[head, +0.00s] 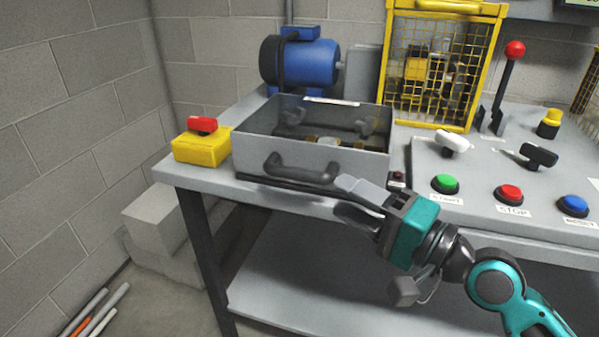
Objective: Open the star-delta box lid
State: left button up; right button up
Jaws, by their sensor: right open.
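The star-delta box (250,150) is a grey box on the left part of the bench. Its inside shows from above, with dark and brass-coloured parts in it; I cannot tell whether a clear lid covers it. A dark bar handle (300,175) is on its front side, above a dark strip along the lower front edge. My right gripper (342,198) is open and empty, with its fingertips just below and right of the handle, apart from it as far as I can see. My left gripper is not in view.
A yellow box with a red switch (202,145) stands left of the box. A blue motor (300,62) and yellow mesh cage (440,65) stand behind. A sloped panel with green (445,184), red (509,195) and blue (573,206) buttons and a red-knobbed lever (507,75) is on the right.

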aim_at(315, 183)
jog(key=x, duration=0.9)
jog(key=shift+w+a+b, duration=0.25)
jog(key=shift+a+b, duration=0.05)
grip_shut()
